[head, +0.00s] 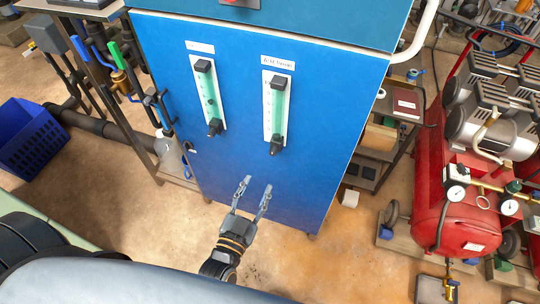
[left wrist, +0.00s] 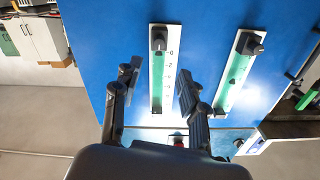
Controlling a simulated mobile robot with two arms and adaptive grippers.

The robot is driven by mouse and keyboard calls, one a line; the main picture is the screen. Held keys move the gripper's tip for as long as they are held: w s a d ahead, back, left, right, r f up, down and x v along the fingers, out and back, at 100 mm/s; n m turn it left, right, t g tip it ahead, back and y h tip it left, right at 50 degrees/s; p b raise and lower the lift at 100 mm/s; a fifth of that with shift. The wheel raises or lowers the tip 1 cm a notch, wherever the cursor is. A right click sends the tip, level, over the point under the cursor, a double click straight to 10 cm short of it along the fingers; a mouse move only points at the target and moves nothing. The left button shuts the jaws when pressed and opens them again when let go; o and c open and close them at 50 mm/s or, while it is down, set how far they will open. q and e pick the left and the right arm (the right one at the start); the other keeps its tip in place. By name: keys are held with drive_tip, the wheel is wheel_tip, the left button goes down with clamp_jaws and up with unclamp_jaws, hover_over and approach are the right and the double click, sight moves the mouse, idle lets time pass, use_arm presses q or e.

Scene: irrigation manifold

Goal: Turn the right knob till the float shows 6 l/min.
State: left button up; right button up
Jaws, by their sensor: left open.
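The right flow meter (head: 277,105) is an upright green tube on a white scale plate on the blue cabinet. Its black knob (head: 276,146) sits at the lower end. My left gripper (head: 254,189) is open and empty, below this knob and apart from it. The left wrist view is upside down: the right meter's knob (left wrist: 158,38) shows beyond the open fingers (left wrist: 158,80), at the plate's top in the picture. My right gripper is not in view.
The blue cabinet front (head: 225,165) is flat and clear around the meters. A red compressor tank (head: 455,215) stands at the right, a shelf cart (head: 375,155) beside the cabinet. A blue crate (head: 30,138) and pipes are at the left.

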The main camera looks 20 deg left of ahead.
sight(272, 154)
use_arm(q)
drive_tip(key=w, duration=1)
drive_tip(key=shift+w+d+f, duration=0.1)
drive_tip(key=shift+w+d, duration=0.2)
clamp_jaws()
